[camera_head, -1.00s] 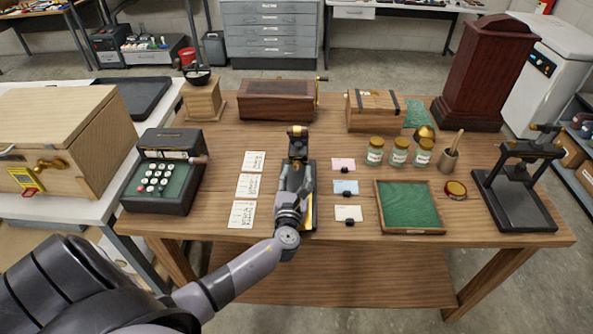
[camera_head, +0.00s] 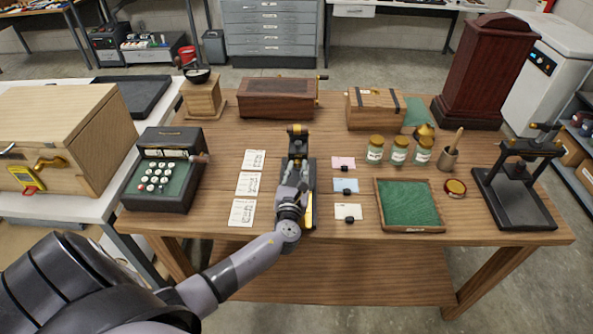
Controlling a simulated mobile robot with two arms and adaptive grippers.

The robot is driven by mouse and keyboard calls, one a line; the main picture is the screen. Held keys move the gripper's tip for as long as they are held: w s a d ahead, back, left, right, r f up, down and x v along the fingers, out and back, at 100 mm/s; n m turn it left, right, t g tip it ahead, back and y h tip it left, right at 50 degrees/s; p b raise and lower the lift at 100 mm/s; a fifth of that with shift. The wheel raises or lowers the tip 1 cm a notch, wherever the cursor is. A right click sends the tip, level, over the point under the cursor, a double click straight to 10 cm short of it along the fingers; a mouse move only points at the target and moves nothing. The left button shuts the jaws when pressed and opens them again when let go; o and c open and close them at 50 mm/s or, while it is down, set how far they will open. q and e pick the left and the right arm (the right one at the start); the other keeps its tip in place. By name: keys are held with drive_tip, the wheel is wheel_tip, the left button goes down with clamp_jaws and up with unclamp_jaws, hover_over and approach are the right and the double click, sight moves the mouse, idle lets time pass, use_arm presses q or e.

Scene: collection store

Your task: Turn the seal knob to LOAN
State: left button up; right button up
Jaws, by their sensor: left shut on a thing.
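The seal press (camera_head: 297,132), black with brass parts, stands at the middle of the wooden table. A brass strip (camera_head: 309,210) shows at its near end. My left gripper (camera_head: 298,167) reaches over the press from the near side, with its fingers down at the middle of it. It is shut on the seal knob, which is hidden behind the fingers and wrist. I cannot read the knob's setting or any LOAN mark. My right gripper is not in view.
Three printed cards (camera_head: 248,184) lie left of the press. Three coloured slips with small black stamps (camera_head: 345,186) lie close on its right. A green-lined tray (camera_head: 408,204) and glass jars (camera_head: 399,151) are further right. A keyed machine (camera_head: 164,170) stands at the left.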

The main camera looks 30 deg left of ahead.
use_arm(q)
clamp_jaws()
drive_tip(key=shift+f, duration=0.1)
drive_tip(key=shift+f+n+b, duration=0.1)
drive_tip(key=shift+n+b, duration=0.4)
drive_tip(key=shift+b, duration=0.15)
drive_tip(key=n+b, duration=0.3)
drive_tip(key=b, duration=0.1)
drive_tip(key=shift+f+n, duration=0.15)
drive_tip(key=shift+n, duration=0.25)
drive_tip(key=n+b, duration=0.2)
drive_tip(key=shift+d+n+y+b, duration=0.1)
drive_tip(key=shift+n+y+b, duration=0.2)
drive_tip(key=shift+n+b, duration=0.1)
drive_tip(key=shift+r+n+b, duration=0.2)
drive_tip(key=shift+n+b, duration=0.25)
drive_tip(key=shift+n, duration=0.25)
